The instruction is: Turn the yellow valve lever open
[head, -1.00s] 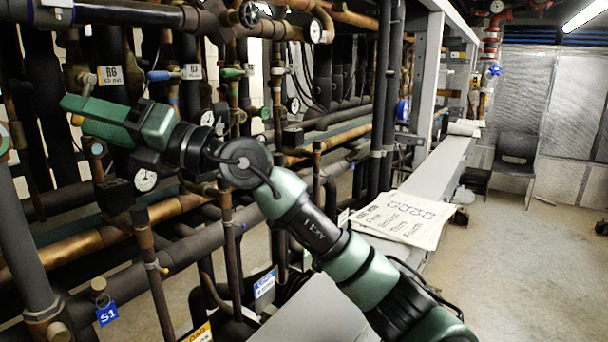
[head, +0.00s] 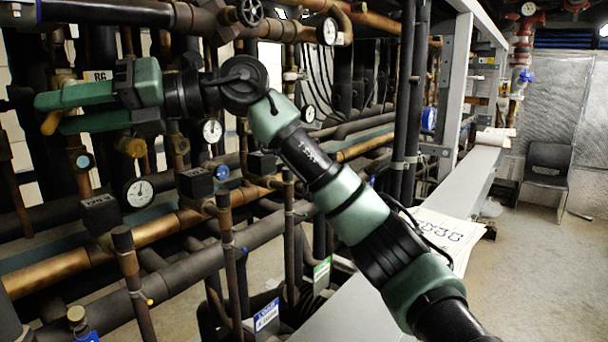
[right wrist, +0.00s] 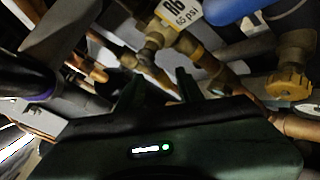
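My right gripper (head: 50,113) is at the left of the head view, its two green fingers apart and pointing left among the pipes. A short yellow piece, which looks like the end of the yellow valve lever (head: 50,122), shows between the fingertips; most of it is hidden by the fingers. In the right wrist view the gripper (right wrist: 160,92) has its dark fingers spread, with a brass valve body (right wrist: 152,48) just beyond them and a yellowish part between. I cannot tell whether a finger touches the lever. My left gripper is not in view.
A white pressure tag (right wrist: 178,12) hangs beside the valve. A blue pipe or handle (right wrist: 232,10) and a yellow knob (right wrist: 290,82) are to the right of it. Pipes and gauges (head: 139,191) crowd below the gripper. A grey beam (head: 345,310) runs along the right, with open floor beyond.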

